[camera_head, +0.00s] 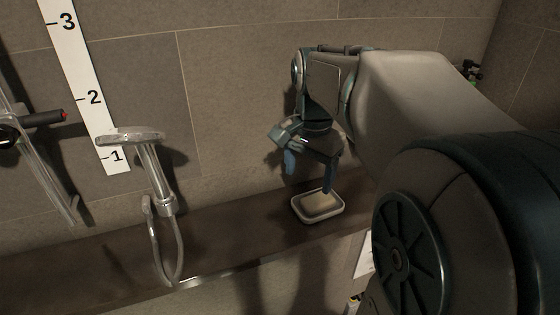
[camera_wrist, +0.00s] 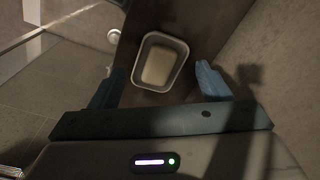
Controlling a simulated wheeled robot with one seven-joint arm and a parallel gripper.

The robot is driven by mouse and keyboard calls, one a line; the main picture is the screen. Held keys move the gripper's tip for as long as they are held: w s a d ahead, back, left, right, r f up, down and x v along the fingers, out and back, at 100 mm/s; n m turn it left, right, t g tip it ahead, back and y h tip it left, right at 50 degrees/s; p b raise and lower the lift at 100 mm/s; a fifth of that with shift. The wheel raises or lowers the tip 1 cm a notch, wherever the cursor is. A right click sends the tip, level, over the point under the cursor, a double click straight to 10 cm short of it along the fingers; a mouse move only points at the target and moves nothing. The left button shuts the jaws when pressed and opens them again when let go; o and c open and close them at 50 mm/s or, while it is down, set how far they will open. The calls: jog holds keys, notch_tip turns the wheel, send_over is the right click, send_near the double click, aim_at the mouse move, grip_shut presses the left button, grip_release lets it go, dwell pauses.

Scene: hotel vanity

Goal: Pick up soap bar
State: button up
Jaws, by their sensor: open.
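The soap bar (camera_head: 318,202) is a pale, cream block lying in a small white-rimmed soap dish (camera_head: 298,211) on the dark shelf. In the wrist view the soap bar (camera_wrist: 158,66) lies inside the dish (camera_wrist: 146,84), between and beyond the two blue fingers. My gripper (camera_head: 308,180) is open and points down just above the dish, with its right fingertip close to the dish's back rim in the head view. In the wrist view my gripper (camera_wrist: 158,84) has nothing between its fingers. I cannot tell whether a finger touches the dish.
The narrow dark shelf (camera_head: 215,240) runs along a tiled wall (camera_head: 235,90) close behind my gripper. A chrome hand shower (camera_head: 152,172) with its hose stands at the left. A numbered white strip (camera_head: 88,90) is on the wall. The shelf between shower and dish is clear.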

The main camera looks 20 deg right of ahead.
jog(key=w+d+r+m, duration=0.2)
jog(key=d+r+m, duration=0.2)
send_over(319, 200)
jog(key=shift+m+g, duration=0.3)
jog(key=shift+m, duration=0.1)
jog(key=f, duration=0.8)
jog(key=shift+w+d+f, duration=0.1)
jog(key=shift+w+f, duration=0.1)
jog(key=shift+w, duration=0.1)
notch_tip(319, 200, down, 5)
jog(key=shift+p, duration=0.55)
jog(key=shift+s+f, duration=0.15)
jog(key=shift+f, duration=0.05)
jog(key=shift+s, duration=0.1)
jog(key=c, duration=1.1)
